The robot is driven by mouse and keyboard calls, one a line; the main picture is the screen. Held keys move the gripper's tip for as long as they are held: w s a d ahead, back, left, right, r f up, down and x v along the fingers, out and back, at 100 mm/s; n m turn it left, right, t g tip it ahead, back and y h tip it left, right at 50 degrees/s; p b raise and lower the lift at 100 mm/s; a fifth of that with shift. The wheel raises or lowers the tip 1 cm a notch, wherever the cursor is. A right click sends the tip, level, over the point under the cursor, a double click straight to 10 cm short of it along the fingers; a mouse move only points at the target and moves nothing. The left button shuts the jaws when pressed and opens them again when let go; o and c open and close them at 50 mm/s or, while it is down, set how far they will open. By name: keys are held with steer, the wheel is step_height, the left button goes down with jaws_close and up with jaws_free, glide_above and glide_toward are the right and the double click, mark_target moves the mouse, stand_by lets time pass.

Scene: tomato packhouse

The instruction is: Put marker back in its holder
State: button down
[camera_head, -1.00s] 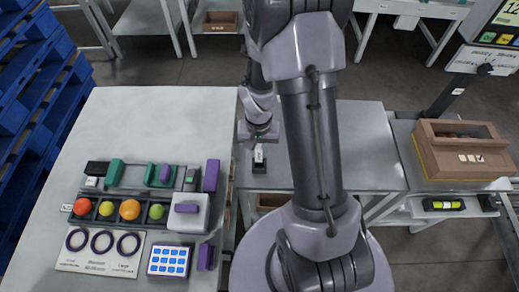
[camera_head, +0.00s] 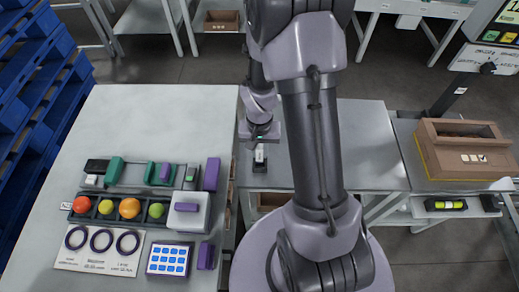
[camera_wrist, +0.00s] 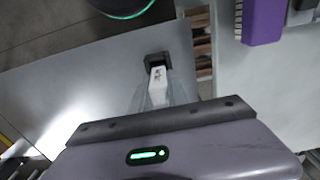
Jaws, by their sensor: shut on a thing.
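The marker (camera_wrist: 158,82) is a white, upright piece with small dark print. In the head view the white marker (camera_head: 259,152) shows just below my gripper (camera_head: 260,144). In the wrist view my gripper (camera_wrist: 158,96) is shut on it, with pale see-through fingers on both sides. The small black holder (camera_wrist: 157,58) stands on the grey table at the end of the marker, and it also shows in the head view (camera_head: 259,168). The marker's lower end meets or overlaps the holder. I cannot tell how deep it sits in it.
The left table (camera_head: 150,110) carries a tomato tray (camera_head: 117,219), purple blocks, a blue-and-white keypad (camera_head: 168,260) and a ring chart (camera_head: 70,262). A purple piece (camera_wrist: 262,20) shows in the wrist view. A brown box (camera_head: 462,165) stands at the right. The grey table beside the holder is clear.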

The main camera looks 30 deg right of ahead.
mark_target(259, 146)
steer(key=shift+f+b, duration=1.2)
steer(key=shift+f, duration=0.2)
steer(key=c, duration=1.2)
jaws_free()
steer(key=c, duration=0.3)
steer(key=shift+c, duration=0.2)
step_height(259, 146, up, 7)
steer(key=p, duration=0.5)
steer(key=shift+r+p, duration=0.15)
steer(key=shift+p, duration=0.15)
